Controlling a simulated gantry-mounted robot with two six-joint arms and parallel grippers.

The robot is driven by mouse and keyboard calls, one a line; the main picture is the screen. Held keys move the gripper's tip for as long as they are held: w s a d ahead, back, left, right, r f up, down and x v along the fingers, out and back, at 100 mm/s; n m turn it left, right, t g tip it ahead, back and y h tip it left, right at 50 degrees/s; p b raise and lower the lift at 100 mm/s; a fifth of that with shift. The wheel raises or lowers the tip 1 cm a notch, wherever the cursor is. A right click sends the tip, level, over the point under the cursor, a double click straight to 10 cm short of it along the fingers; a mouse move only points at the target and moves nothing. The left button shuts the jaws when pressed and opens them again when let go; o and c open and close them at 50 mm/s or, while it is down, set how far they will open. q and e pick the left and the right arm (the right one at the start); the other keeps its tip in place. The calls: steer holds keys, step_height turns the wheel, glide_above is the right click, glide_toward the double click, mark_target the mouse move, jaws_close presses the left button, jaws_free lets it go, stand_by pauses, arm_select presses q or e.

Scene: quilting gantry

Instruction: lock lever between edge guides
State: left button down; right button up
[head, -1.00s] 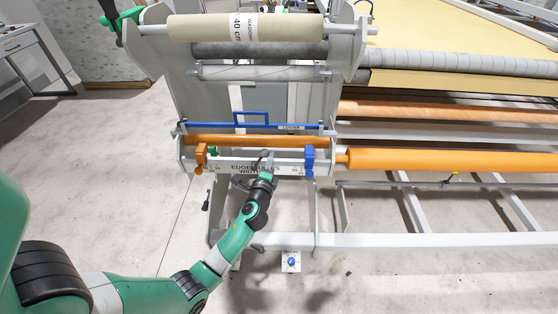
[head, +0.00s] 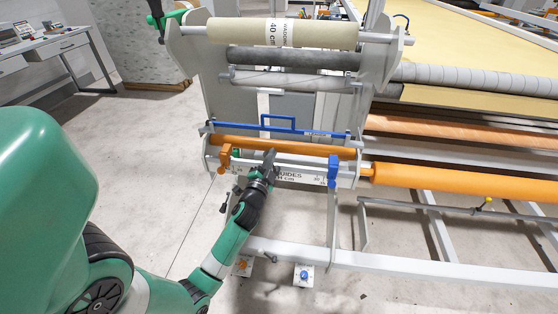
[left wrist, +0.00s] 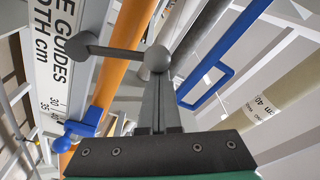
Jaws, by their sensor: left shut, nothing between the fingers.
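The lock lever (left wrist: 112,51), dark grey with a ball knob (left wrist: 157,59), shows in the left wrist view. My left gripper (left wrist: 158,100) is shut and empty, its tips right by the ball; I cannot tell whether they touch. In the head view my left gripper (head: 267,168) is in front of the labelled guide rail, between the orange edge guide (head: 225,158) on the left and the blue edge guide (head: 333,171) on the right. The blue guide also shows in the left wrist view (left wrist: 84,129). My right gripper is out of view.
An orange roller (head: 310,149) runs just behind the rail, with a blue bar and handle (head: 292,123) above it. A beige roll (head: 325,35) is mounted higher up. Open floor (head: 150,165) lies to the left.

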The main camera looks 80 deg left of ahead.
arm_select(q)
steer(key=shift+s+a+f+n+b, duration=0.2)
steer(key=shift+s+n, duration=0.1)
steer(key=shift+s, duration=0.25)
steer(key=shift+s+a+f+n+b, duration=0.2)
steer(key=shift+s+n, duration=0.1)
steer(key=shift+s, duration=0.2)
steer(key=shift+r, duration=0.15)
steer(key=s+d+r, duration=0.1)
steer(key=d, duration=0.8)
steer(key=shift+s+d+r, duration=0.15)
steer(key=shift+s+r, duration=0.1)
steer(key=shift+r, duration=0.1)
